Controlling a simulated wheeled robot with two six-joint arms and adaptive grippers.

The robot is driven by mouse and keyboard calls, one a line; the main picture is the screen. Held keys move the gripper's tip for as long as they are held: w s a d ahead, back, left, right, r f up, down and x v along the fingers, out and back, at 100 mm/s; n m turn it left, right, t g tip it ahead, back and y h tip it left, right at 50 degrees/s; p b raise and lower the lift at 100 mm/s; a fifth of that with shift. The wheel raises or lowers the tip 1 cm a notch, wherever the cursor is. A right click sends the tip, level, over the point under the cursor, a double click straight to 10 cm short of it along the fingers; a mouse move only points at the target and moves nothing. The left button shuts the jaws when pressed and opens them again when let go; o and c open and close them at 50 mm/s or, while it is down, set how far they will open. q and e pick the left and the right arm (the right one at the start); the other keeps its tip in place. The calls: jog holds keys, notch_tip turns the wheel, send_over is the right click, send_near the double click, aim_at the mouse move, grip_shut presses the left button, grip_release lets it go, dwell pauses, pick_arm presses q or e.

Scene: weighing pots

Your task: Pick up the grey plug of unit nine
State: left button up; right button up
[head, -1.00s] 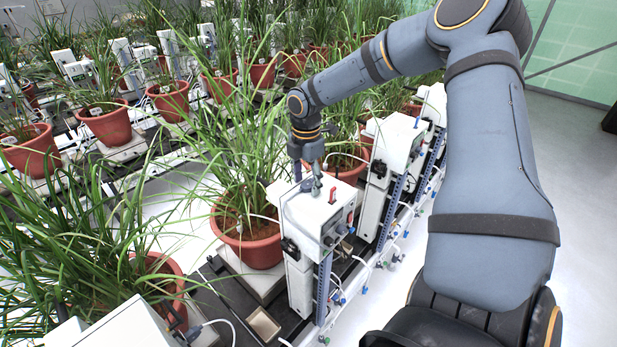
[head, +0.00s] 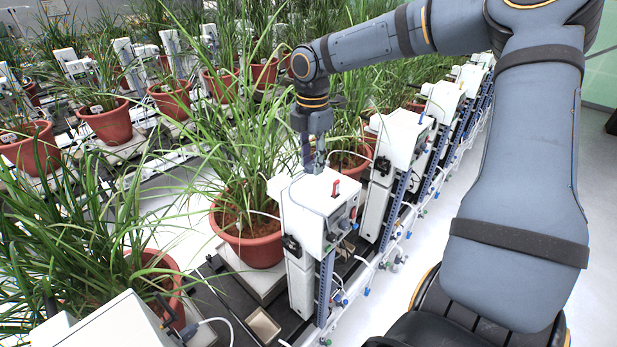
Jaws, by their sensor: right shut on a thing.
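The white unit box (head: 318,205) stands at the middle, beside a potted plant. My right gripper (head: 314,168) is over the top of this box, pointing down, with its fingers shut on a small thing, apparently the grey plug. The fingers hide most of it, so its shape is not clear. The fingertips appear a little above the box top. A red piece (head: 335,188) stands upright on the box top, to the right of the fingers. The unit's number cannot be read. My left gripper is not in view.
Red pots (head: 250,245) with long grassy leaves stand close to the left. More white boxes (head: 402,140) run in a row to the back right. Thin tubes and coloured fittings hang along the rail. A small tan tray (head: 263,325) lies below. The floor at right is clear.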

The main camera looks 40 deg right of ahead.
jog(key=s+a+r+b, duration=0.3)
jog(key=s+r, duration=0.4)
jog(key=s, duration=0.4)
jog(key=shift+s+a+r, duration=0.3)
jog(key=shift+a+r, duration=0.05)
jog(key=shift+a, duration=0.15)
